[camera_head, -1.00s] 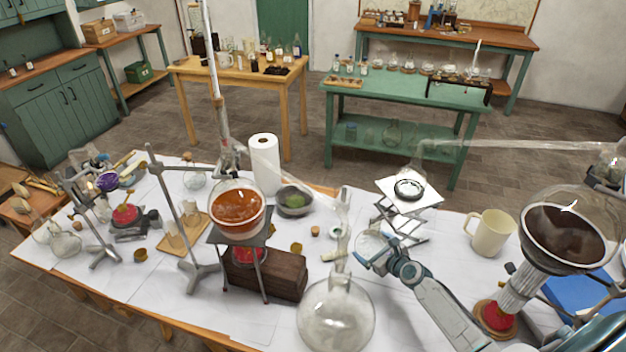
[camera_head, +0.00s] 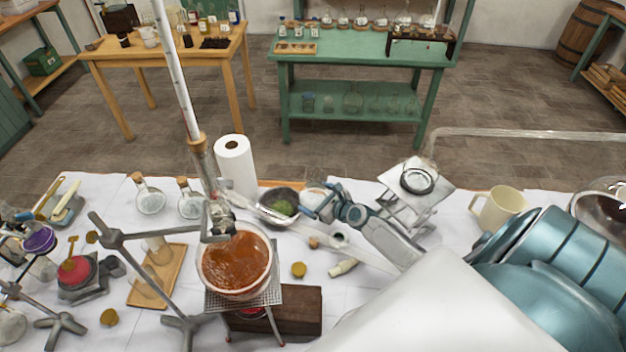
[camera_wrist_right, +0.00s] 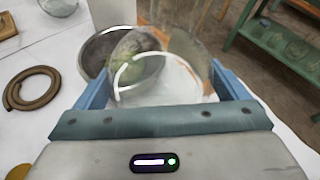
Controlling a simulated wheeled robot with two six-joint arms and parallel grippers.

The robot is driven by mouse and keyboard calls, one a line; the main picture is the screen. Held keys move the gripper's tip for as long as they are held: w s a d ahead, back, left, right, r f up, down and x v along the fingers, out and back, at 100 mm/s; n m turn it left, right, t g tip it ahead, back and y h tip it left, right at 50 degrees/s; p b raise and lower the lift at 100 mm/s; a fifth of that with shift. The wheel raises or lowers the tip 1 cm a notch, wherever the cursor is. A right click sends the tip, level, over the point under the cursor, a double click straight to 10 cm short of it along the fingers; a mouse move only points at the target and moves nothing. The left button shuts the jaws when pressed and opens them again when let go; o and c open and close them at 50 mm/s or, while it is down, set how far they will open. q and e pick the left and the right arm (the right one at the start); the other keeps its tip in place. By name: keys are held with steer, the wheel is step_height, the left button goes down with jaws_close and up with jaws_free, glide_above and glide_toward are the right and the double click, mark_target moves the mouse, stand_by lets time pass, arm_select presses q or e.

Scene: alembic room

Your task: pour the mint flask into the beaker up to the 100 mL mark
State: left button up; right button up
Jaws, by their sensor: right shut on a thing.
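My right gripper (camera_head: 322,200) is shut on a clear glass vessel (camera_wrist_right: 165,84), with a blue finger at each side of it in the right wrist view. The vessel looks transparent with a pale whitish inside; I cannot tell whether it is the mint flask or the beaker, and no 100 mL mark is readable. In the head view it is small and partly hidden by the fingers, just right of a grey bowl (camera_head: 266,210) with green contents. No other vessel is clearly the mint flask or the beaker. My left gripper is not in view.
A round flask of orange liquid (camera_head: 236,262) stands on a tripod left of my arm, with a tall thermometer-like tube above. A paper towel roll (camera_head: 236,165), two corked flasks (camera_head: 150,201) and a beige mug (camera_head: 497,208) stand nearby. My arm hides the front right of the table.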

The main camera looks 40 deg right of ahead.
mark_target(306, 202)
steer(key=shift+s+a+f+m+y+b, duration=0.1)
steer(key=shift+s+a+m+y+b, duration=0.1)
steer(key=shift+m+y+b, duration=0.45)
steer(key=shift+a+b, duration=0.15)
steer(key=shift+b, duration=0.35)
steer(key=shift+w+a+r+m+y+b, duration=0.1)
steer(key=shift+a+r+m+y+b, duration=0.05)
steer(key=shift+a+m+y+b, duration=0.35)
steer(key=shift+w+a+r+m+y+b, duration=0.1)
steer(key=shift+a+m+y+b, duration=0.2)
steer(key=shift+a+m, duration=0.3)
steer(key=shift+s+a+r+m+b, duration=0.15)
steer(key=shift+a+r+m+b, duration=0.05)
steer(key=shift+m+b, duration=0.25)
steer(key=shift+a+r+m+t+y+b, duration=0.3)
steer(key=shift+a+r+m+y+b, duration=0.4)
steer(key=shift+m+b, duration=0.4)
steer(key=shift+a+r+m+y+b, duration=0.1)
steer(key=shift+r+m+y+b, duration=0.35)
steer(key=shift+r+m+b, duration=0.3)
steer(key=shift+s+a+r+m+t+y+b, duration=0.1)
steer(key=shift+r+m+t+y+b, duration=0.3)
steer(key=shift+r+m+b, duration=0.45)
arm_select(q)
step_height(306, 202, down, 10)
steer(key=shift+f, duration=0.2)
arm_select(e)
steer(key=shift+r+m+t, duration=0.4)
steer(key=shift+r+m, duration=0.35)
steer(key=shift+m, duration=0.25)
